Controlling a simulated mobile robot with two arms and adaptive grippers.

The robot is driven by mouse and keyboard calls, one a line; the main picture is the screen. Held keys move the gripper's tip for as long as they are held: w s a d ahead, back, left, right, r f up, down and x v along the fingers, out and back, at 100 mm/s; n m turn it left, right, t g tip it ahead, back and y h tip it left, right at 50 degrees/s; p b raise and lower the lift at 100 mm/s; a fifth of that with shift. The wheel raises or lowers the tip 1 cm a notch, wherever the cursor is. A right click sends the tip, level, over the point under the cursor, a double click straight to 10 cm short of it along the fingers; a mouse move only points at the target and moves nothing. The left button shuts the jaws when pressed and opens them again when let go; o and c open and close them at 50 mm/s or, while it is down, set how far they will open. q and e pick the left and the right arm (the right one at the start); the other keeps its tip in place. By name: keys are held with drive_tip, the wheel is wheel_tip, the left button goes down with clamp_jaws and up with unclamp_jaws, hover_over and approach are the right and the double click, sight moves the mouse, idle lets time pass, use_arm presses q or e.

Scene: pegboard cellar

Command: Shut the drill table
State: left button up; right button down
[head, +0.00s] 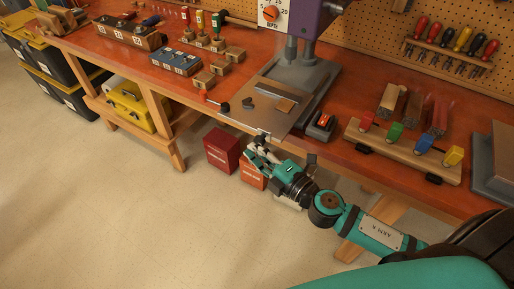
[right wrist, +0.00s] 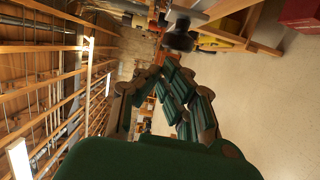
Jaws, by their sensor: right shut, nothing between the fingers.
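The drill table (head: 262,119) is a flat grey metal plate under the purple drill press (head: 310,22). It sticks out past the front edge of the bench. A small block and a strip lie on it. My right gripper (head: 258,148) is at the plate's front edge, with its fingertips shut and empty. I cannot tell whether they touch the plate. In the right wrist view the green fingers of the right gripper (right wrist: 160,84) lean together. My left gripper is not in view.
The orange bench (head: 190,30) carries a blue block (head: 176,61), a red-and-black switch box (head: 320,125) and a rack with coloured clamps (head: 405,150). Red boxes (head: 222,149) stand on the floor below. The floor at left front is clear.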

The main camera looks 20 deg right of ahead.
sight(282, 119)
drive_tip(key=shift+w+d, duration=0.15)
drive_tip(key=w+d, duration=0.2)
drive_tip(key=d, duration=0.1)
drive_tip(key=w+d+b, duration=0.1)
drive_tip(key=w+d, duration=0.2)
drive_tip(key=d, duration=0.1)
drive_tip(key=w+d+b, duration=0.1)
drive_tip(key=w+d, duration=0.2)
drive_tip(key=shift+w+d+f, duration=0.1)
drive_tip(key=shift+d, duration=0.15)
drive_tip(key=shift+w+d, duration=0.1)
drive_tip(key=shift+d, duration=0.05)
drive_tip(key=shift+r, duration=0.2)
